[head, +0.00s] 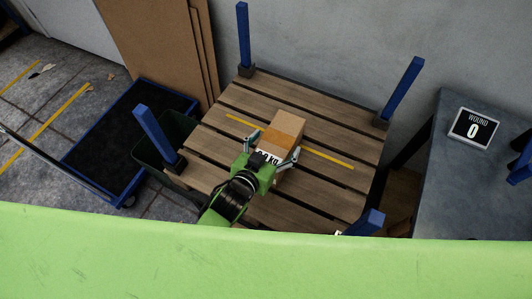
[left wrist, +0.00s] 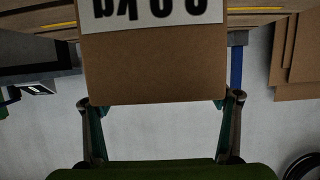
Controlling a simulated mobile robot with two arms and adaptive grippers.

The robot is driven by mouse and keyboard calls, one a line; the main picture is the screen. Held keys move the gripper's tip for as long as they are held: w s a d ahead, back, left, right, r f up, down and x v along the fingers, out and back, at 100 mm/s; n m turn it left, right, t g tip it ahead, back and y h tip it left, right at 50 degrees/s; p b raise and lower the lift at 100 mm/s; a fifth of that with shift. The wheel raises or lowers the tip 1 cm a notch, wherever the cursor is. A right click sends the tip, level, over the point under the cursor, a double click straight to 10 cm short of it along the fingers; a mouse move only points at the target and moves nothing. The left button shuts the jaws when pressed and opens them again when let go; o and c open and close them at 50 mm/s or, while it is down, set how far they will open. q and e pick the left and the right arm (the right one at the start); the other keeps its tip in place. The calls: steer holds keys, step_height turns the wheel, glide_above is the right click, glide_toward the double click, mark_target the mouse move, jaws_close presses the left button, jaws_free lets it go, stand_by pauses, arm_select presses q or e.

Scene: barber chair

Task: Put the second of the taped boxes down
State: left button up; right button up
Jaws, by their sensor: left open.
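One brown cardboard box (head: 291,121) with a tape band and a white label sits on the slatted wooden pallet (head: 225,153), across the yellow line. My left gripper (head: 273,149) is at the near end of this box, its fingers open on either side of it. In the left wrist view the box (left wrist: 155,65) is at the top, its printed label upside down, and the open fingers (left wrist: 160,104) stand near its two sides. Whether they touch it I cannot tell. I see no second box. My right gripper is not in view.
Blue posts (head: 400,90) stand at the pallet's corners. A grey table (head: 455,175) with a "WOUND 0" sign (head: 473,129) is at the right. A blue-edged dark cart (head: 125,140) and a dark bin (head: 150,154) are at the left. Cardboard sheets (head: 155,45) lean behind.

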arm_select(q)
steer(key=v, duration=0.9)
steer(key=shift+s+r, duration=0.2)
steer(key=shift+s, duration=0.1)
steer(key=shift+a, duration=0.1)
